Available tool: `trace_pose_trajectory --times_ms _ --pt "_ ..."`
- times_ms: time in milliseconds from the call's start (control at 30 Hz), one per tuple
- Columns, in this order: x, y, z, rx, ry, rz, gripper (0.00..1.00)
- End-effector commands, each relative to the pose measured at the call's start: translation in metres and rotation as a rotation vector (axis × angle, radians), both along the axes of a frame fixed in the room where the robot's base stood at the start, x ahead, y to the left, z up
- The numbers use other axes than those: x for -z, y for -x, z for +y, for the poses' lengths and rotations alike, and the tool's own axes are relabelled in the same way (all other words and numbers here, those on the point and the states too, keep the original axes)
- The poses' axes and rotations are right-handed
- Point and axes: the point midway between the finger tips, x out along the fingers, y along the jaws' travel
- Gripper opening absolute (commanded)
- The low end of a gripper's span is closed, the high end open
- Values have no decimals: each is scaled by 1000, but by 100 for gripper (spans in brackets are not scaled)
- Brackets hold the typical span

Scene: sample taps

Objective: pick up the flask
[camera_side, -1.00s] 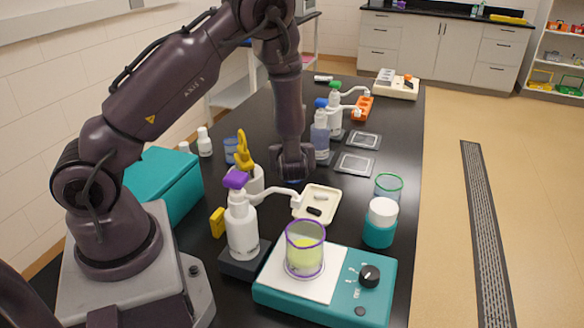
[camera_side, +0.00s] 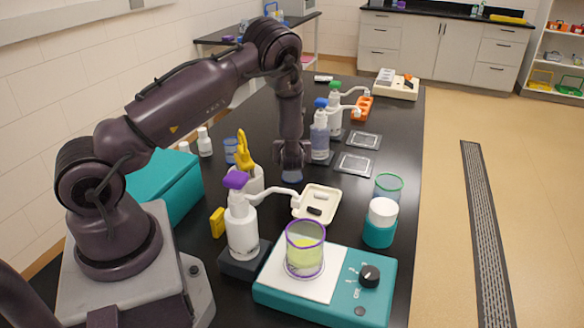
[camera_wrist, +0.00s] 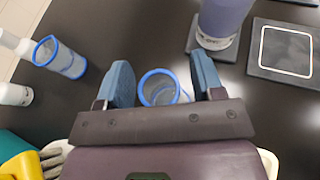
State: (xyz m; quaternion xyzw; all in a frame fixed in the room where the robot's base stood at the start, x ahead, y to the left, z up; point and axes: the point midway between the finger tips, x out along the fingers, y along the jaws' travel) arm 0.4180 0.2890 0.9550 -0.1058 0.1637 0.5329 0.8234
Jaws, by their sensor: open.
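A small clear vessel with a blue rim (camera_wrist: 158,90), which looks like the flask, stands on the black bench in the wrist view. My gripper (camera_wrist: 160,72) is open, with one blue-grey finger on each side of the vessel's rim. I cannot tell whether the fingers touch it. In the side view, my gripper (camera_side: 291,160) points down just above and around this vessel (camera_side: 292,175), and its upper part is hidden by the gripper.
Another blue-rimmed clear vessel (camera_wrist: 62,58) stands to the left. A blue-topped pump bottle (camera_side: 320,135) is close on the right. A white tray (camera_side: 316,204) and a purple-topped pump bottle (camera_side: 241,225) stand nearer the side camera. A teal hotplate (camera_side: 340,300) holds a purple-rimmed beaker (camera_side: 305,255).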

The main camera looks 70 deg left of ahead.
Motion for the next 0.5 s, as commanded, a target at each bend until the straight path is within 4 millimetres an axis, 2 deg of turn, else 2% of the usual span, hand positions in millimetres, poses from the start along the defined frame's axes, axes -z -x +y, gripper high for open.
trace_pose_trajectory --times_ms 100,300,500 --pt "3 -3 6 0 0 1 61" --pt "3 -3 6 0 0 0 61" --pt "3 -3 6 0 0 0 15"
